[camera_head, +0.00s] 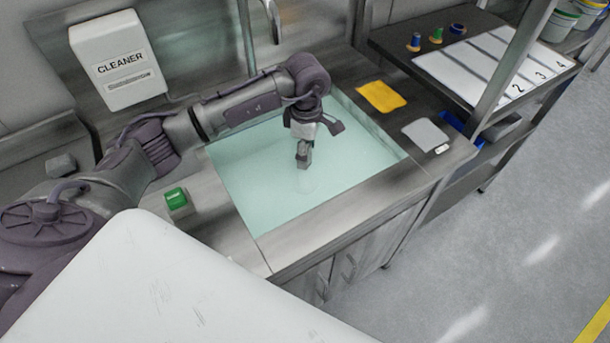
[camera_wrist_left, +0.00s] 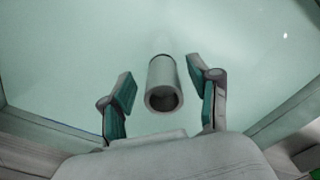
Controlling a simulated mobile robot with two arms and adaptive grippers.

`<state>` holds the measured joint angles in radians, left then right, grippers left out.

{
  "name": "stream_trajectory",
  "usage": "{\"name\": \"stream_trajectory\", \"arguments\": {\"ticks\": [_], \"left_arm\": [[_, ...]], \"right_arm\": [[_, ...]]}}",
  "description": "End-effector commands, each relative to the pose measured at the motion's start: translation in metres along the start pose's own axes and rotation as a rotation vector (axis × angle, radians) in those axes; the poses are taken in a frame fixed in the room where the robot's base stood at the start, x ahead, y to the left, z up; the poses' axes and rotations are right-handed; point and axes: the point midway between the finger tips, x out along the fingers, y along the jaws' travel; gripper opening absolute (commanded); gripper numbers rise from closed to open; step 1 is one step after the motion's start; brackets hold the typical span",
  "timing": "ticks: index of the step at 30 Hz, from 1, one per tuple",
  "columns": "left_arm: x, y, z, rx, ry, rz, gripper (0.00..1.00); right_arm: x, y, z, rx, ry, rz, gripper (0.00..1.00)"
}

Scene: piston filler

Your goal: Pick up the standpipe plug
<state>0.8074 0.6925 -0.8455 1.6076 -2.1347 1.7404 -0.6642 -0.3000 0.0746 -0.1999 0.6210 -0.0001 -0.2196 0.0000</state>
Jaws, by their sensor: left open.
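The standpipe plug (camera_wrist_left: 162,80) is a grey hollow tube standing in the sink's pale green water, its open round top toward the camera in the left wrist view. My left gripper (camera_head: 302,158) points down over the middle of the sink (camera_head: 253,222). In the left wrist view the left gripper (camera_wrist_left: 161,70) is open, with one finger on each side of the tube and a gap on both sides. I cannot tell how far below the fingertips the tube's top lies. In the head view I cannot clearly make out the plug under the gripper. My right gripper is out of view.
The sink's steel rim surrounds the water. A yellow cloth (camera_head: 381,96) and a grey pad (camera_head: 425,135) lie on the right counter. A green block (camera_head: 176,200) sits on the left rim. A faucet pipe (camera_head: 246,38) rises behind. A white cleaner dispenser (camera_head: 118,60) hangs behind left.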

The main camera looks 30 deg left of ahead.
Motion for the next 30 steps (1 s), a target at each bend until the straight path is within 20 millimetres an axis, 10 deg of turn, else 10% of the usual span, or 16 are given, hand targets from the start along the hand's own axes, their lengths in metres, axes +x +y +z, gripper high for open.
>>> {"name": "stream_trajectory", "arguments": {"ticks": [15, 26, 30], "left_arm": [[0.035, -0.002, -0.001, 0.000, -0.001, 0.000, 0.61], [0.034, -0.002, -0.001, 0.000, 0.000, 0.000, 0.01], [0.034, -0.002, -0.001, 0.000, 0.000, 0.000, 0.00]], "right_arm": [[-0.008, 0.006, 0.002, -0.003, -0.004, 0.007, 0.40], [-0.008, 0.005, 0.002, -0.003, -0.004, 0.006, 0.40], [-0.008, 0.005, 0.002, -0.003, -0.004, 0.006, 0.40]]}}
